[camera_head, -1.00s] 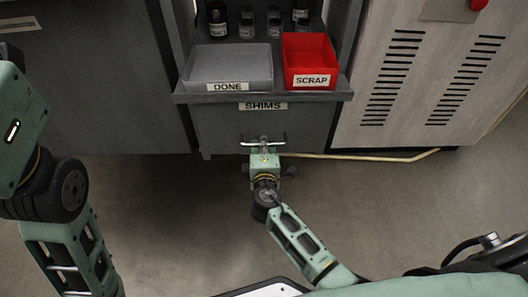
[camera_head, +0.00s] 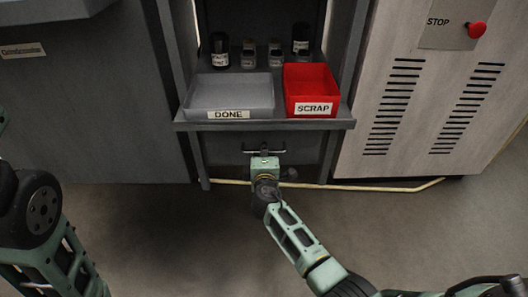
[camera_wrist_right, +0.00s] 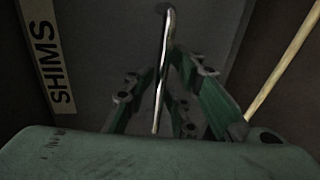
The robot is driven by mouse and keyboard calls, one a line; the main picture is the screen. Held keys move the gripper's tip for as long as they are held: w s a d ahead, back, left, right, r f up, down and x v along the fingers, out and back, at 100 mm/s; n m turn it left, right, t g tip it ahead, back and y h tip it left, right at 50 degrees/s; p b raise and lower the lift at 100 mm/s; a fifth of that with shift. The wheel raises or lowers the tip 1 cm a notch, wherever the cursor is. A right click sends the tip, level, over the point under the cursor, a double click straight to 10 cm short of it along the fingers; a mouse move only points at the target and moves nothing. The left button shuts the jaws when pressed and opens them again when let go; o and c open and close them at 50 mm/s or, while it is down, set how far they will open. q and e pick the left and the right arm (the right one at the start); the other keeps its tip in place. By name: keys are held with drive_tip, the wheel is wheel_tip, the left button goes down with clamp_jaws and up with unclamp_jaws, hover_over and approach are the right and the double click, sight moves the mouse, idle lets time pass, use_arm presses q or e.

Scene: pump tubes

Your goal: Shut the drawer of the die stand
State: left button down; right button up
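The die stand's drawer (camera_head: 222,149) is the grey front under the stand's shelf, set back below the shelf edge in the head view. Its bar handle (camera_head: 264,151) crosses the front. The drawer's SHIMS label (camera_wrist_right: 47,55) shows in the right wrist view; the shelf hides it in the head view. My right gripper (camera_head: 264,157) is at the handle. In the right wrist view its fingers (camera_wrist_right: 168,62) converge on either side of the metal handle (camera_wrist_right: 161,85) and look shut on it. My left arm is at the left edge; its gripper is out of view.
The shelf (camera_head: 270,126) above the drawer holds a grey DONE tray (camera_head: 229,105), a red SCRAP bin (camera_head: 311,91) and several dark bottles (camera_head: 249,55). A slatted cabinet (camera_head: 430,90) with a red stop button stands right. A yellow line (camera_head: 400,188) runs along the floor.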

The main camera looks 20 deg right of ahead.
drive_tip(key=shift+o, duration=0.3)
drive_tip(key=v, duration=0.7)
drive_tip(key=shift+s, duration=0.25)
drive_tip(key=shift+a, duration=0.1)
